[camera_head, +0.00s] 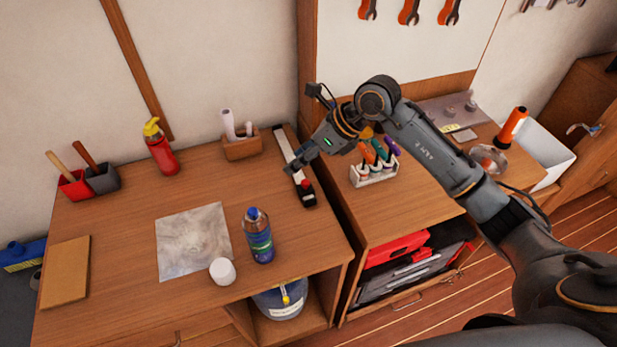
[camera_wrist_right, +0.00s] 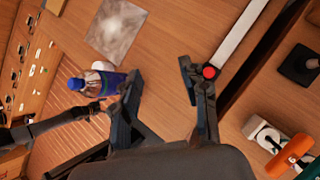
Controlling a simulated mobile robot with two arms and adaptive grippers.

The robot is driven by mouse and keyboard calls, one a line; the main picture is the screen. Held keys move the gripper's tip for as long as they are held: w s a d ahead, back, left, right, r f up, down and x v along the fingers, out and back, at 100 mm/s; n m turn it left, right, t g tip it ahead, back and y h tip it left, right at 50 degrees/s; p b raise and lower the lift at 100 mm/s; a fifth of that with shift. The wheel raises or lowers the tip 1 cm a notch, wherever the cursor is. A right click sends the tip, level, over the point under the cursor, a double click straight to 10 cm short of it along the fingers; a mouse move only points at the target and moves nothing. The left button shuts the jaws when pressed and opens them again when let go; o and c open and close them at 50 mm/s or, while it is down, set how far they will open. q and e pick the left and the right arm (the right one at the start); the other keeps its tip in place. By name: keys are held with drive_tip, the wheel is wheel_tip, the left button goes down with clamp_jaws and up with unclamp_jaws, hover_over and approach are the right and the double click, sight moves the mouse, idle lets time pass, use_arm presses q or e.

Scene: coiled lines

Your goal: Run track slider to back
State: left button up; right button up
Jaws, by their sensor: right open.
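The track (camera_head: 287,148) is a long pale strip with dark sides, lying on the wooden bench near its right edge. Its slider (camera_head: 306,186) is black with a red knob and sits at the front end of the track. In the right wrist view, the red knob (camera_wrist_right: 209,71) shows beside the right-hand finger, with the pale track (camera_wrist_right: 240,36) running up and away. My right gripper (camera_head: 293,168) is open and empty above the track, behind the slider in the head view. In the right wrist view, its fingers (camera_wrist_right: 158,74) are spread wide. My left gripper is not in view.
A blue bottle (camera_head: 258,236) and a white cup (camera_head: 222,271) stand left of the slider, near a grey sheet (camera_head: 193,241). A wooden holder (camera_head: 241,146) stands left of the track's back end. A rack of coloured tools (camera_head: 374,172) stands to the right.

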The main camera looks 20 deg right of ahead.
sight(306, 182)
drive_tip(key=d+h, duration=0.4)
drive_tip(key=d, duration=0.3)
drive_tip(key=shift+g, duration=0.3)
drive_tip(key=p+x, duration=0.1)
drive_tip(key=x, duration=0.3)
drive_tip(key=p+x, duration=0.1)
drive_tip(key=x, duration=0.4)
drive_tip(key=p+x, duration=0.1)
drive_tip(key=x, duration=0.3)
drive_tip(key=shift+w+f+p, duration=0.15)
drive_tip(key=shift+w+p, duration=0.2)
drive_tip(key=shift+w+a+f, duration=0.15)
drive_tip(key=shift+f, duration=0.4)
clamp_jaws()
